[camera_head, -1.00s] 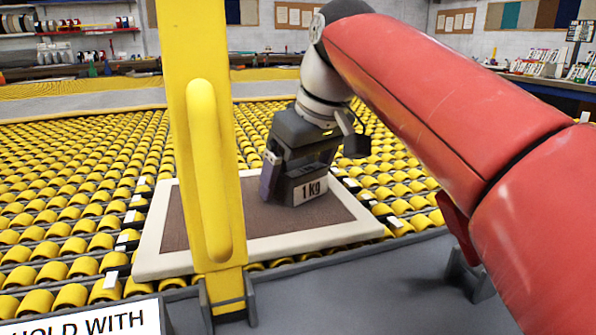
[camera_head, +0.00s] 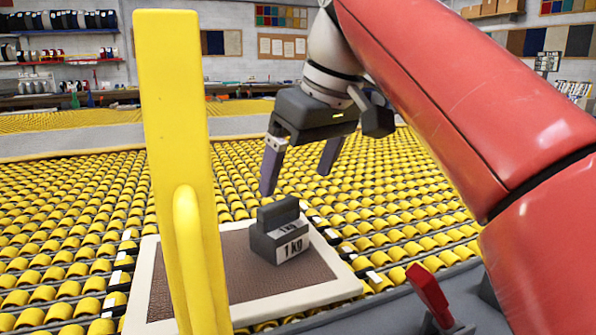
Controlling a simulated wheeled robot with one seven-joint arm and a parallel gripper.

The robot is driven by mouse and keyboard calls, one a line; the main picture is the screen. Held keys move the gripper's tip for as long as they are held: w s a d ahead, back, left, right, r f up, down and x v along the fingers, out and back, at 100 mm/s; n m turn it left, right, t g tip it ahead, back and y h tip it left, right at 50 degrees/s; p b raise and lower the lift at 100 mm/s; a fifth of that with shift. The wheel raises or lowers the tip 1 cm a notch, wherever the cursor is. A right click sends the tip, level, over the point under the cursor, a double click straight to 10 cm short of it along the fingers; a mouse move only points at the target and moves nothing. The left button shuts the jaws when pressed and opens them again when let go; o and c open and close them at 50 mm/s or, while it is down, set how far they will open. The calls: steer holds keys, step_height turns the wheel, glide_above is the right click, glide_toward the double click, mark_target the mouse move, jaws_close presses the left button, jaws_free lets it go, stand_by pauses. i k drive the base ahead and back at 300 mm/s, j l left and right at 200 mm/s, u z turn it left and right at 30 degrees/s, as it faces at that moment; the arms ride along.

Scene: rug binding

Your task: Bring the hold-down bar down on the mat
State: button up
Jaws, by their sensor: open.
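The hold-down bar (camera_head: 173,110) is a thick yellow bar with a rounded yellow handle (camera_head: 186,235). It stands upright in the left foreground, raised off the mat. The mat (camera_head: 235,268) is brown with a cream border and lies flat on the rollers behind the bar. A grey weight (camera_head: 277,243) marked 1 kg sits on the mat, right of its middle. My gripper (camera_head: 297,179) is open and empty above the weight, apart from it and to the right of the bar. The bar hides part of the mat's left side, and its foot is out of frame.
Yellow rollers (camera_head: 70,210) cover the bed around the mat. A red lever (camera_head: 430,295) stands on a grey bracket at the lower right, on the front ledge. Shelves and a workbench line the far wall. The space between bar and gripper is clear.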

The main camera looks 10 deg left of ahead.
mark_target(168, 43)
steer(key=k+l, duration=0.75)
steer(key=k, duration=0.1)
